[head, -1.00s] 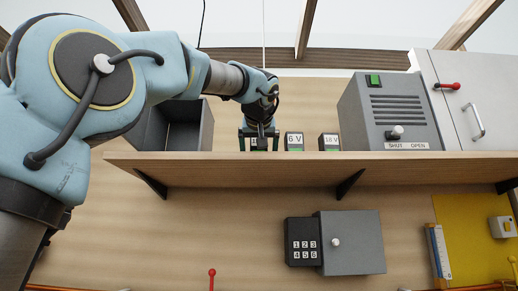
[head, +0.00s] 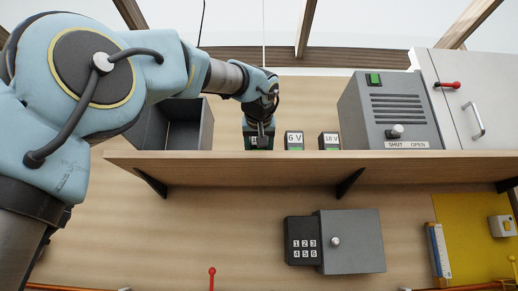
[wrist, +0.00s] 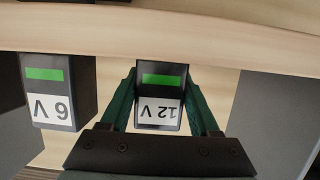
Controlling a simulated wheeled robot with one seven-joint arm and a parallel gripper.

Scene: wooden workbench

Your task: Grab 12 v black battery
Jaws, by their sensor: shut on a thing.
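The black 12 V battery (wrist: 162,88) has a green stripe and a white label that reads upside down in the wrist view. It stands on the shelf, and my gripper (wrist: 163,95) has its two green fingers closed against its sides. In the head view my gripper (head: 260,137) is over the battery at the shelf's front edge and hides most of it.
A grey open bin (head: 205,125) is to the left. A grey vented box (head: 390,112) stands on the right of the shelf (head: 250,170).

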